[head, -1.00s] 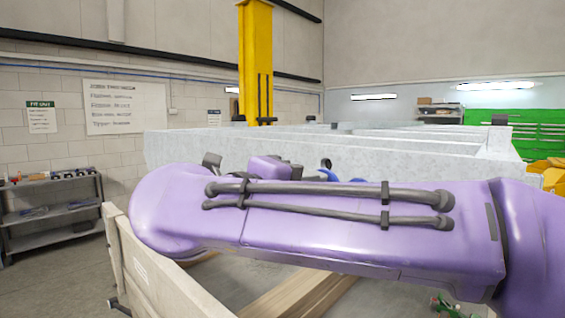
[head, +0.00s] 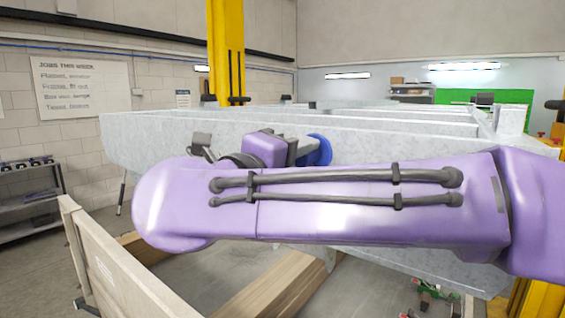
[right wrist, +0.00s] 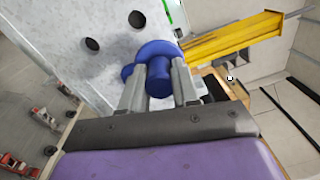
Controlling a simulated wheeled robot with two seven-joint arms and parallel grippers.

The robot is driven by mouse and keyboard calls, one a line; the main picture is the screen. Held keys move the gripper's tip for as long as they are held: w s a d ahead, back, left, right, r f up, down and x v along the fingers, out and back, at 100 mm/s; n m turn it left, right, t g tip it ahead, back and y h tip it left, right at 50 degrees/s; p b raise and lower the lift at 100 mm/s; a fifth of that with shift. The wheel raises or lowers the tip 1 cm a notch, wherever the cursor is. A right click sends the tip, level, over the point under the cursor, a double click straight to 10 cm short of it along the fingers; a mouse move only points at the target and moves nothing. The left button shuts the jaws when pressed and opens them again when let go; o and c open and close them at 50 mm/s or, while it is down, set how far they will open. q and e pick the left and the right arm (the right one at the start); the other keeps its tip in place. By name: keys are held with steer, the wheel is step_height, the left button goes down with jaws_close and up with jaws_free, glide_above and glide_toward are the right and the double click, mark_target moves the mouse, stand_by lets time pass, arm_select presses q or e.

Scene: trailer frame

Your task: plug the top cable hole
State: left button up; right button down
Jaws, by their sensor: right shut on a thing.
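My right gripper (head: 300,152) is shut on a blue plug (head: 319,151), a flanged round piece. In the right wrist view the plug (right wrist: 160,66) sits between the two grey fingers (right wrist: 160,88), its wide flange on the side toward the frame. The pale grey trailer frame (head: 150,138) lies behind my purple right arm. In the right wrist view its face (right wrist: 65,22) has two dark round holes, one (right wrist: 136,19) and another (right wrist: 92,44). A smaller blue patch (right wrist: 127,72) shows beside the plug; I cannot tell what it belongs to. My left gripper is out of view.
A wooden crate side (head: 120,270) and timber beams (head: 265,290) lie below my arm. A yellow post (head: 226,55) stands behind the frame. A shelf (head: 30,205) is at left. Red and green tools (head: 432,294) are at lower right.

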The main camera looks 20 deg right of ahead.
steer(key=shift+r, duration=0.2)
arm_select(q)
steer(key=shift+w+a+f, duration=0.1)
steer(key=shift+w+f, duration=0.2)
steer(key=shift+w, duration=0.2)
arm_select(e)
steer(key=w+a+f, duration=0.1)
steer(key=w+f, duration=0.2)
steer(key=w, duration=0.5)
steer(key=shift+w+f, duration=0.3)
steer(key=shift+w, duration=0.1)
